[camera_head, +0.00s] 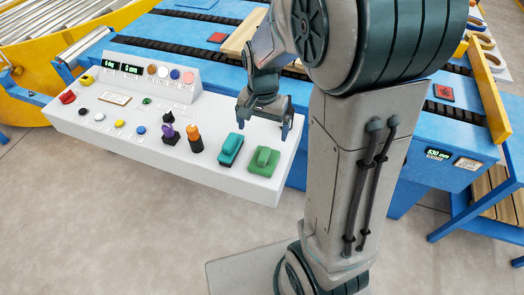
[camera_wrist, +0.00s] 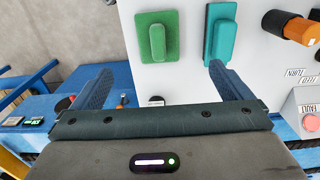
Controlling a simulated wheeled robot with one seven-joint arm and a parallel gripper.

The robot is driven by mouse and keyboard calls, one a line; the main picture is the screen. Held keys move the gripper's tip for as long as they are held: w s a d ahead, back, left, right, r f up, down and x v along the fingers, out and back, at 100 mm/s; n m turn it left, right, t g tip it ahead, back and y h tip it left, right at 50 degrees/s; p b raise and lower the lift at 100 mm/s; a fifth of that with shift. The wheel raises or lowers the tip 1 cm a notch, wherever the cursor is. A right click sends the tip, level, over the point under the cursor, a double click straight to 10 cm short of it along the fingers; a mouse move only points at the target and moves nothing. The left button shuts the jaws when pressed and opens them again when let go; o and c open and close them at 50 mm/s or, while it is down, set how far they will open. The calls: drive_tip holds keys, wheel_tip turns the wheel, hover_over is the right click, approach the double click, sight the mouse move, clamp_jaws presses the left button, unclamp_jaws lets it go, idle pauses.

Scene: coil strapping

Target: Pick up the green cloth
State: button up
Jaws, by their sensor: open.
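The only green item that could match is a flat green square with a raised rounded bar (camera_head: 263,160) at the right end of the white console's top; I cannot tell whether it is cloth. In the wrist view the green item (camera_wrist: 172,20) lies beyond and between my fingers. My gripper (camera_head: 264,122) is open and empty, pointing down near the console's right end, apart from the green item. Its two fingers also show in the wrist view (camera_wrist: 159,72). A teal item of similar shape (camera_head: 231,146) lies just left of the green one and shows in the wrist view (camera_wrist: 220,30).
The white console (camera_head: 230,185) carries an orange knob (camera_head: 194,137), a purple knob (camera_head: 168,133) and several buttons. The blue conveyor frame (camera_head: 225,70) runs behind it. A red pad (camera_head: 217,38) lies on the frame. Open floor (camera_head: 120,220) is in front.

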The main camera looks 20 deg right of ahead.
sight(264, 153)
wheel_tip(264, 153, down, 8)
drive_tip(key=shift+f, duration=0.2)
drive_tip(key=shift+w+d+f+p, duration=0.15)
drive_tip(key=shift+f+p, duration=0.2)
drive_tip(key=shift+f, duration=1)
drive_tip(key=shift+w+d+f+p, duration=0.15)
drive_tip(key=shift+f+p, duration=0.15)
drive_tip(key=shift+f, duration=1)
drive_tip(key=shift+s, duration=0.1)
drive_tip(key=c, duration=1.1)
